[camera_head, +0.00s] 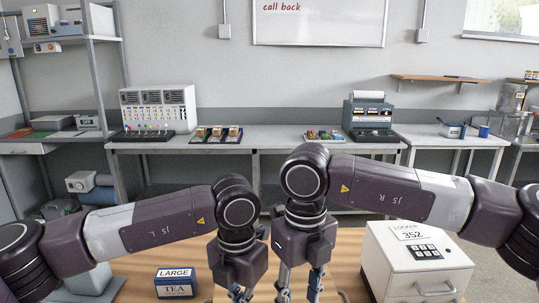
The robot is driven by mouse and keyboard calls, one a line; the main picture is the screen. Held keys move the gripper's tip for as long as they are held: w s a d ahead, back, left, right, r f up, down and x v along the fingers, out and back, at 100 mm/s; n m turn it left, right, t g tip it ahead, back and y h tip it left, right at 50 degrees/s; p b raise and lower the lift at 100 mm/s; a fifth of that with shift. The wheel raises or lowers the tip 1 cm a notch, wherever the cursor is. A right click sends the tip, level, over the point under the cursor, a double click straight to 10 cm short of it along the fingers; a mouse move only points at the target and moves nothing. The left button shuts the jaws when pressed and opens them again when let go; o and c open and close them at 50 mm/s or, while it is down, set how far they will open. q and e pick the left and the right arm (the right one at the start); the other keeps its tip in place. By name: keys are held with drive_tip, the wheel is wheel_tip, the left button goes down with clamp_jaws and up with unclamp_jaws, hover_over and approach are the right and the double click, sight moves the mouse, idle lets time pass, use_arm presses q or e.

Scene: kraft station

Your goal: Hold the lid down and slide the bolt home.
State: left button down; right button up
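My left gripper (241,293) points down at the bottom edge, left of the middle. Its fingertips are cut off by the frame, so I cannot tell if it is open. My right gripper (300,289) points down just to its right, with its fingers apart and nothing visible between them. Under both is a paler wooden surface (345,291) on the brown table; I cannot tell whether it is the lid. No bolt can be made out; the area below the grippers is out of frame or hidden by them.
A white locker box (418,262) with a keypad stands at right, close to my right arm. A long bench (280,139) with devices runs along the back wall.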

drive_tip(key=shift+s+f, duration=0.25)
drive_tip(key=shift+f, duration=0.65)
drive_tip(key=shift+s+f, duration=0.2)
drive_tip(key=shift+f, duration=0.7)
drive_tip(key=shift+c, duration=0.5)
drive_tip(key=shift+d, duration=0.1)
clamp_jaws()
